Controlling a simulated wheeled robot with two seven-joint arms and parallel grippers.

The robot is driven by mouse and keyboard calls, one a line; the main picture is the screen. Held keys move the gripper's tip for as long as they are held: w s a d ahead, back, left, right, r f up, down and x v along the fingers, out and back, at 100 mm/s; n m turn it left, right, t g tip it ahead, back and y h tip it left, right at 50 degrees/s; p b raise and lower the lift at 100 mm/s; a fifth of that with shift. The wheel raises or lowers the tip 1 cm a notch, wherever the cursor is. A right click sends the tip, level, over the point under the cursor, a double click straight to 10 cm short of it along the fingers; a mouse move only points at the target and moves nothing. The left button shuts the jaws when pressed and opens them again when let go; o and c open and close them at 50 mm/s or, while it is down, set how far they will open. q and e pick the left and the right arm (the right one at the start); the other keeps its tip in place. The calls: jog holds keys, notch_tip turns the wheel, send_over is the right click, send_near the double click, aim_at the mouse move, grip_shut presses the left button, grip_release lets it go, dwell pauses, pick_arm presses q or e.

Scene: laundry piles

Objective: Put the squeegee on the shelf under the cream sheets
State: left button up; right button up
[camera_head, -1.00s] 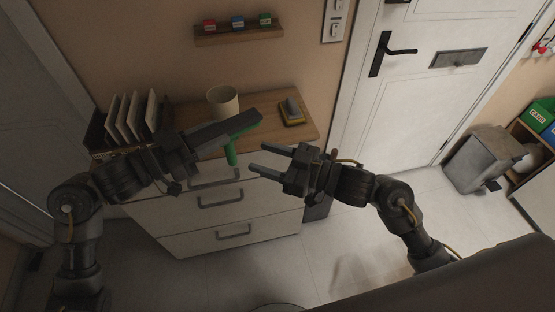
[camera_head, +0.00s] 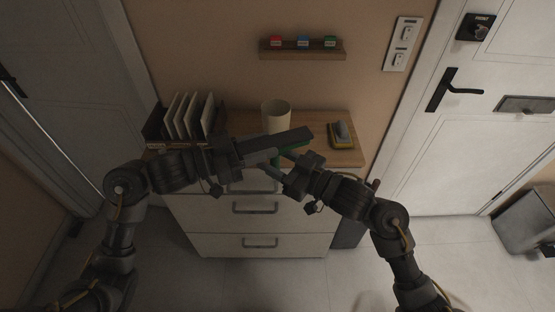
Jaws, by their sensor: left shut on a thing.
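The squeegee, with a green handle (camera_head: 275,160) and a long dark head, is in my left gripper (camera_head: 262,157) above the front of the dresser top. My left gripper is shut on it, and the fingers hide part of it. My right gripper (camera_head: 276,162) is close beside the left one, its two fingers apart near the green handle. I cannot tell whether they touch the handle. Neither cream sheets nor a shelf holding them can be made out.
The wooden-topped white dresser (camera_head: 245,216) stands against the wall. A cream cup (camera_head: 276,117), a file rack (camera_head: 188,118) and a yellow-and-grey brush-like item (camera_head: 341,135) are on it. A small wall ledge (camera_head: 303,49) holds three coloured blocks. A white door (camera_head: 480,130) and grey bin (camera_head: 527,218) are right.

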grip_shut()
pick_arm(q)
jog(key=o, duration=1.2)
jog(key=shift+c, duration=0.2)
jog(key=shift+a, duration=0.1)
